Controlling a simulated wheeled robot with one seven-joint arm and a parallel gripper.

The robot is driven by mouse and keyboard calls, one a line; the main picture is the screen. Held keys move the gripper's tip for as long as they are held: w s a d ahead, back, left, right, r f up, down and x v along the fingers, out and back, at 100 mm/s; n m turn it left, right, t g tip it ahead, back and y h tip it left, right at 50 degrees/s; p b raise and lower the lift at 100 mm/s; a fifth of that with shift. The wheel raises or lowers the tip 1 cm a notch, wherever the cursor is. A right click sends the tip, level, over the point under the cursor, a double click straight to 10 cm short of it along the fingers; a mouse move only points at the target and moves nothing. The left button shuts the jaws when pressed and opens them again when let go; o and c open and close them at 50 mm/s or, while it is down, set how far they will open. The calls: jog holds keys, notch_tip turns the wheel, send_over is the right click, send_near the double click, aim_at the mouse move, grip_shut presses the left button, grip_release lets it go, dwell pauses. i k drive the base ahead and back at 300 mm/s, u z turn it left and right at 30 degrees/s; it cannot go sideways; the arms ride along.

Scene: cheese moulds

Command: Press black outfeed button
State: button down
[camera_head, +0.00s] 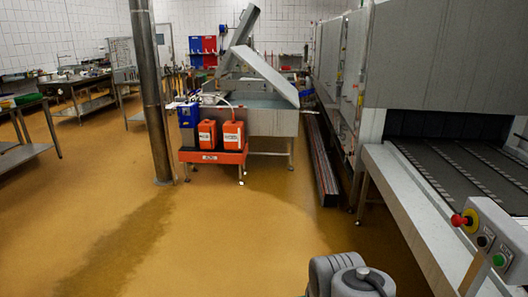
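A grey control box (500,236) stands at the lower right, beside the conveyor. Nothing covers the black button. Any label on the box is too small to read. Grey rounded parts at the bottom centre look like my own arm, apart from the box and to its left. My gripper and its fingers do not show.
A steel pillar (150,95) stands at left. Orange canisters (233,135) sit on a red tray ahead. The yellow-brown floor (250,235) is open in the middle.

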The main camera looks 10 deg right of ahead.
aim_at(481, 241)
jog(key=z, duration=2.3)
